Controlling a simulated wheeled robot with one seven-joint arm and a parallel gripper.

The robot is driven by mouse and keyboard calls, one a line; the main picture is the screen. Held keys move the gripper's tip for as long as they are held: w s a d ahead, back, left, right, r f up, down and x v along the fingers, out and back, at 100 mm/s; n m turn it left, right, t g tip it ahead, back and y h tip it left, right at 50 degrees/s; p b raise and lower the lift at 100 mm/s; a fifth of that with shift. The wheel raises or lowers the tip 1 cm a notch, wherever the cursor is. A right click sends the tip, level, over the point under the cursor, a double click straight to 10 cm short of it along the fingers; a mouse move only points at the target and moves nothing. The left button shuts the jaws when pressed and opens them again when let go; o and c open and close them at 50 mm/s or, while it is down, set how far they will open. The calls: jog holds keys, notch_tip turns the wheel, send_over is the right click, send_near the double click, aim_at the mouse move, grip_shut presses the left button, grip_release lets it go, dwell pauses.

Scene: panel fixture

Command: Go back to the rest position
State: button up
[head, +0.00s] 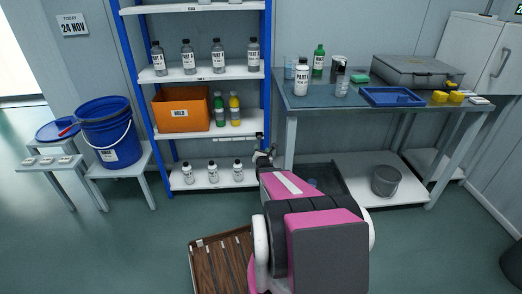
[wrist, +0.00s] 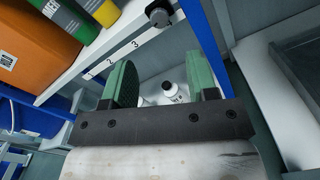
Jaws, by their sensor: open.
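My gripper (wrist: 163,85) is open, with its two green fingers apart in the wrist view. A small white bottle with a black cap (wrist: 169,87) shows beyond and between the fingers, apart from them, on the shelf unit's bottom level. In the head view my pink and black arm reaches forward toward the right post of the blue and white shelf unit (head: 205,73). The gripper end there is small and mostly hidden by the arm.
An orange bin (head: 181,109) and green and yellow bottles stand on a middle shelf, close to the gripper. A workbench (head: 330,102) with bottles, a blue tray (head: 391,97) and a grey case is right. A blue bucket (head: 108,132) stands left.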

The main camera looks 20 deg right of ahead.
jog(key=s+a+r+m+g+y, duration=0.1)
jog(key=s+a+m+g+y, duration=0.1)
jog(key=s+a+m+g, duration=0.35)
jog(key=s+a+m+g+y, duration=0.2)
jog(key=a+m+g, duration=0.2)
jog(key=a+m, duration=0.4)
jog(key=s+a+r+m+g, duration=0.2)
jog(key=s+a+m+g, duration=0.1)
jog(key=s+m, duration=0.4)
jog(key=s+a+r+m+g+y, duration=0.1)
jog(key=s+a+r+m+g, duration=0.2)
jog(key=s+m+g, duration=0.2)
jog(key=shift+s+a+r+m, duration=0.25)
jog(key=shift+s+a+m, duration=0.15)
jog(key=shift+s+m, duration=1.1)
jog(key=shift+s+n, duration=0.2)
jog(key=shift+n, duration=0.05)
jog(key=shift+c, duration=0.3)
